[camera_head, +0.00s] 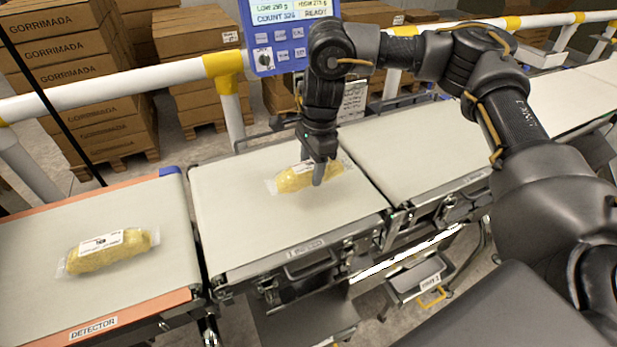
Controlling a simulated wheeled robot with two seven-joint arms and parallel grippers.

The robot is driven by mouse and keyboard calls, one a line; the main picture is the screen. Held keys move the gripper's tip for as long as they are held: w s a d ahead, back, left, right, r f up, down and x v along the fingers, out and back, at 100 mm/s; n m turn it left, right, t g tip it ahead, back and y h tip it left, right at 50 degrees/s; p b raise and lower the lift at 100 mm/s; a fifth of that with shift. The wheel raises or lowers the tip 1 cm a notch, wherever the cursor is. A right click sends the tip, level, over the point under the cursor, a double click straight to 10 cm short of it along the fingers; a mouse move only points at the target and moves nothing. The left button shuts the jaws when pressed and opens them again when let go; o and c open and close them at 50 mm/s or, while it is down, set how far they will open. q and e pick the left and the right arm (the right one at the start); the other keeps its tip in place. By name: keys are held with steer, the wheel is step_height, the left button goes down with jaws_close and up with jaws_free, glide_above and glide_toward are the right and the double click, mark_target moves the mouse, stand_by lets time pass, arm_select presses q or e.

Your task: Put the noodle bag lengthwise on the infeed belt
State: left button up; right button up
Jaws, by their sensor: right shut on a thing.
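A noodle bag (294,180), clear with yellow contents and a white label, is at the middle of the infeed belt (235,222), its long side running roughly left to right, slightly tilted. My right gripper (318,172) points down and is shut on this noodle bag near its right part, hiding some of it. The bag is at or very close to the belt surface; I cannot tell whether it touches. A second noodle bag (108,250) lies on the detector belt (150,205) at the left. My left gripper is not in view.
A blue display panel (290,35) stands behind the belts. A white and yellow rail (160,82) runs along the back. Another belt (430,150) continues to the right past a narrow gap. Stacked cartons (70,70) stand behind. The infeed belt is clear around the bag.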

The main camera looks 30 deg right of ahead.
mark_target(308, 178)
steer(key=shift+a+f, duration=0.1)
steer(key=shift+a, duration=0.05)
steer(key=f, duration=0.3)
steer(key=shift+w+a, duration=0.15)
steer(key=shift+w, duration=0.05)
steer(key=shift+f, duration=0.25)
steer(key=shift+f, duration=0.15)
steer(key=o, duration=1.1)
steer(key=shift+o, duration=0.2)
